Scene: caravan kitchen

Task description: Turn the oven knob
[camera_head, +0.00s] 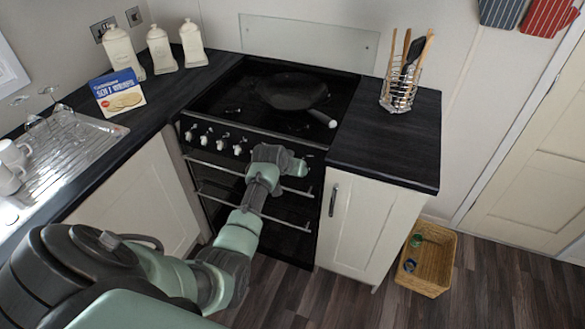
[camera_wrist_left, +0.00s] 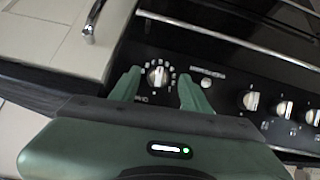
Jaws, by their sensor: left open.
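The black oven (camera_head: 258,213) stands between two cream cabinets. Its front panel carries several silver-white knobs (camera_head: 221,144). My left gripper (camera_head: 297,166) is in front of the right part of this panel, and the knob there is hidden behind it in the head view. In the left wrist view, the gripper (camera_wrist_left: 160,78) is open, with one green finger on each side of a single knob (camera_wrist_left: 158,76) with white marks around it. Gaps show between fingers and knob; contact cannot be told. More knobs (camera_wrist_left: 251,100) sit to the right in that view. My right gripper is not in view.
Oven rails (camera_head: 225,164) run below the panel. A cream cabinet door with a metal handle (camera_head: 333,200) stands close on the right. A dark pan (camera_head: 292,91) sits on the hob, its handle towards the front right. A wicker basket (camera_head: 447,262) is on the floor.

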